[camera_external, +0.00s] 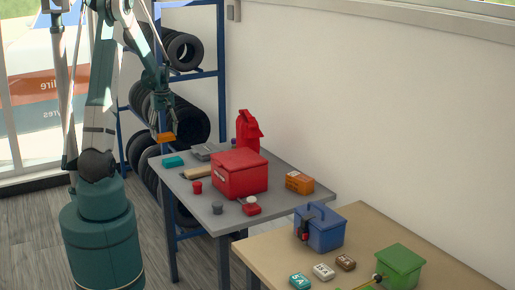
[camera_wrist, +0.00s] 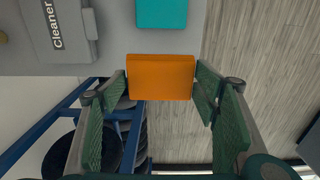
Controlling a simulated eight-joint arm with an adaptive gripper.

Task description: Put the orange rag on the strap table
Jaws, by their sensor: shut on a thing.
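The orange rag (camera_external: 164,136) is a folded, block-like piece held at the tip of my gripper (camera_external: 162,131). In the wrist view the rag (camera_wrist: 160,78) sits between the two green fingers (camera_wrist: 162,88), which are shut on it. It hangs above the far left edge of the grey table (camera_external: 290,180), apart from the top. A second, beige table (camera_external: 405,238) stands at the front right. No label tells me which one is the strap table.
The grey table holds a teal block (camera_external: 173,161), a grey Cleaner case (camera_wrist: 58,30), a red box (camera_external: 240,175), a red bag (camera_external: 249,132) and an orange box (camera_external: 299,182). The beige table holds a blue box (camera_external: 320,230), a green box (camera_external: 399,266) and small labelled blocks. A tyre rack (camera_external: 222,75) stands behind.

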